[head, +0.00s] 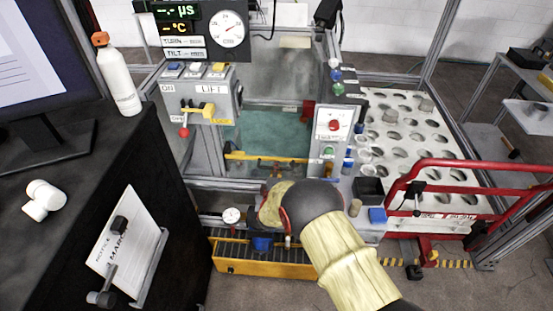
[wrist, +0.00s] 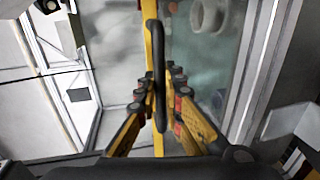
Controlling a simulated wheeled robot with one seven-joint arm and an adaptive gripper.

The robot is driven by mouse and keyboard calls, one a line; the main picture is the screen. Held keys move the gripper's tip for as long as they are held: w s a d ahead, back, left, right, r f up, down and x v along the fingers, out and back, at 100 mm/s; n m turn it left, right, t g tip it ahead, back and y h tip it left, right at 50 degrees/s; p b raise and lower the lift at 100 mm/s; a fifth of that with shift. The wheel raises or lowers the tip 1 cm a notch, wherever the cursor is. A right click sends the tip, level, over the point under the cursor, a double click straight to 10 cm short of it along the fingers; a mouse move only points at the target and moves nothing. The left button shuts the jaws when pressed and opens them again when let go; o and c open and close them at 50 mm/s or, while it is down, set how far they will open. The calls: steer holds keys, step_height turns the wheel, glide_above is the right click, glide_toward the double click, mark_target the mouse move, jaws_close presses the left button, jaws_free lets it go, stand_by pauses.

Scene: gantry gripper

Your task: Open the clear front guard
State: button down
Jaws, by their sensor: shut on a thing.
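The clear front guard (head: 246,156) shows in the head view as a see-through panel edged by a yellow bar, at the front of the machine's central bay. The wrist view shows its yellow bar (wrist: 158,35) running upright in the picture, with a black handle (wrist: 151,38) on it. My gripper (wrist: 158,98) is shut on this handle, one finger on each side. In the head view, my arm comes from the lower right and hides most of the gripper and the handle. A teal surface lies behind the panel.
A LIFT box (head: 211,90) with a red-knobbed lever stands left of the bay. A control post (head: 332,120) with a red button stands right. A yellow-fronted tray (head: 262,268) sits below. A red rail (head: 470,165) and a white perforated table (head: 400,130) are at right.

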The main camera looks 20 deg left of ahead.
step_height(320, 180, down, 7)
steer(key=shift+s+b, duration=0.1)
steer(key=shift+b, duration=0.95)
steer(key=c, duration=2)
jaws_free()
steer(key=shift+r, duration=0.15)
steer(key=shift+o, duration=0.2)
steer(key=v, duration=1.2)
